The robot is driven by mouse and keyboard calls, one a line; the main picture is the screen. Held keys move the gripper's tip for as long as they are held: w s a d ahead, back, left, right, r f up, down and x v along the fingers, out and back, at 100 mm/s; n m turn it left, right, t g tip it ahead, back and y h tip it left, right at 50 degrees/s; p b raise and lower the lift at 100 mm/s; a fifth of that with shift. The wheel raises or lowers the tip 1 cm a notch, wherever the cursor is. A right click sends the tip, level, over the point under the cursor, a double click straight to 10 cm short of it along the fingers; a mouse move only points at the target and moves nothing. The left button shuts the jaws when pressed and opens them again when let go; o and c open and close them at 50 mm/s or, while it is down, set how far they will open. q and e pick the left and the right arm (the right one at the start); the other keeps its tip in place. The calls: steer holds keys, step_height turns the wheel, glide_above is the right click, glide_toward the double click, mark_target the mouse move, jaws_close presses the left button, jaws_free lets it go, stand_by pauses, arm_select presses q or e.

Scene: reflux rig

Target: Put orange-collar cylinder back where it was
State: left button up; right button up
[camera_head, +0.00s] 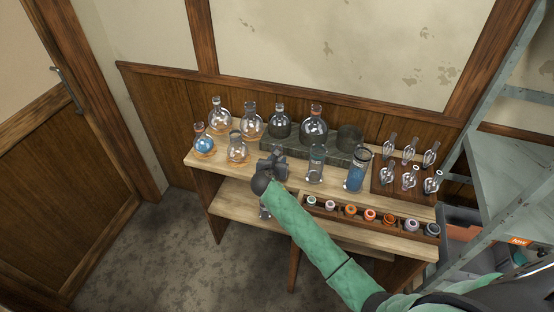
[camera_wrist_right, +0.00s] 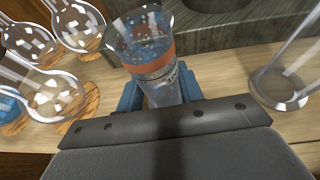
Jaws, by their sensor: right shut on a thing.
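My right gripper (camera_head: 272,165) is over the front part of the bench, left of the middle. In the right wrist view it is shut on the orange-collar cylinder (camera_wrist_right: 150,68), a clear glass cylinder with an orange band, between its blue fingers. The cylinder's lower part is hidden by the gripper there. In the head view, the gripper hides most of it, and clear glass shows below the gripper near the bench's front edge. I cannot tell whether its foot touches anything. My left gripper is not in view.
A clear cylinder (camera_head: 316,166) and a blue-filled cylinder (camera_head: 356,172) stand right of my gripper. Round flasks (camera_head: 237,150) on cork rings stand left and behind. A grey stone block (camera_head: 290,146) lies behind. A rack of coloured caps (camera_head: 385,225) runs along the front right.

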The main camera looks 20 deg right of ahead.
steer(key=o, duration=1.1)
steer(key=shift+f, duration=0.1)
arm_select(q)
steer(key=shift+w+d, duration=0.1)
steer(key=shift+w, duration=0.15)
arm_select(e)
steer(key=shift+s+a, duration=0.15)
steer(key=shift+s, duration=0.1)
steer(key=b+v, duration=0.2)
steer(key=v, duration=0.4)
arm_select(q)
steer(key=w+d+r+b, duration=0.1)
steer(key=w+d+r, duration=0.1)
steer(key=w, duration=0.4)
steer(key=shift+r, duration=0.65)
arm_select(e)
steer(key=v, duration=0.5)
steer(key=shift+s+r, duration=0.2)
steer(key=shift+r, duration=0.1)
